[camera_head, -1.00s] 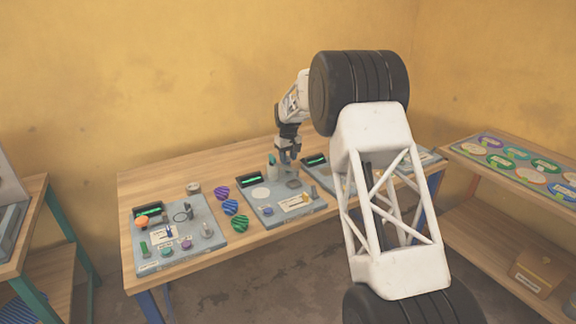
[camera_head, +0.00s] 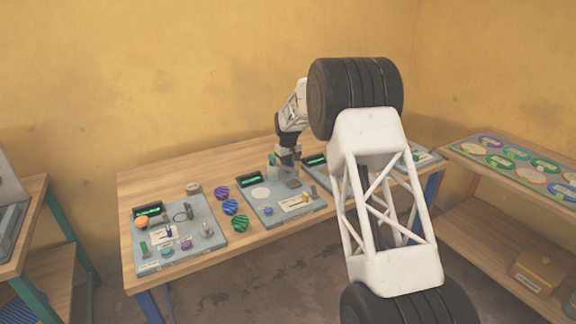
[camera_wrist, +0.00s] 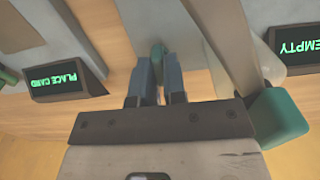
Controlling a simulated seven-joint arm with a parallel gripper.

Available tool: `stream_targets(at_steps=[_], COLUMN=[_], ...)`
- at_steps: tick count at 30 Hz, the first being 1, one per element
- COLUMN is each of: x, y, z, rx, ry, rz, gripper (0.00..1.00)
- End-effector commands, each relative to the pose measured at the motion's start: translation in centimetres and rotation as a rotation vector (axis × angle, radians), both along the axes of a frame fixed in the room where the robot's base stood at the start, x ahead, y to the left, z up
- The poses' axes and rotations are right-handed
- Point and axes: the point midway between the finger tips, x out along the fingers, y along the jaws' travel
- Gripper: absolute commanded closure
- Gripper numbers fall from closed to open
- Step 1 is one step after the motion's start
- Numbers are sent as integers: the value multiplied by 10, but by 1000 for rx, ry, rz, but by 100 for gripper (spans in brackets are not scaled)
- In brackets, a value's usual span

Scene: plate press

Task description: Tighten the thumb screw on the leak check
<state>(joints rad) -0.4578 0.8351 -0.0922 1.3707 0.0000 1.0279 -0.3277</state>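The two blue-grey fingers are a small distance apart. I cannot tell whether they touch the knob. In the head view my gripper (camera_head: 286,166) points down at the back right of the middle grey panel (camera_head: 270,214). Its tips and the knob are hard to make out there. No leak check label is readable.
A teal-and-clear bottle (camera_wrist: 278,115) stands close beside my gripper. A display reads EMPTY (camera_wrist: 298,46); another reads PLACE CARD (camera_wrist: 68,78). Three striped discs (camera_head: 231,207) lie left of the middle panel. Another panel (camera_head: 182,242) lies at the left.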

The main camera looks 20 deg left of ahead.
Motion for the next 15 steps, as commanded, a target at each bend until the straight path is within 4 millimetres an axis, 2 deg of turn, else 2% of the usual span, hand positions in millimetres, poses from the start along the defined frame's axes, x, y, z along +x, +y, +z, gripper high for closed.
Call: stream_targets(at_steps=[15], x=[0], y=[0], z=[0], rx=[0], ry=[0], rz=[-73], gripper=[100])
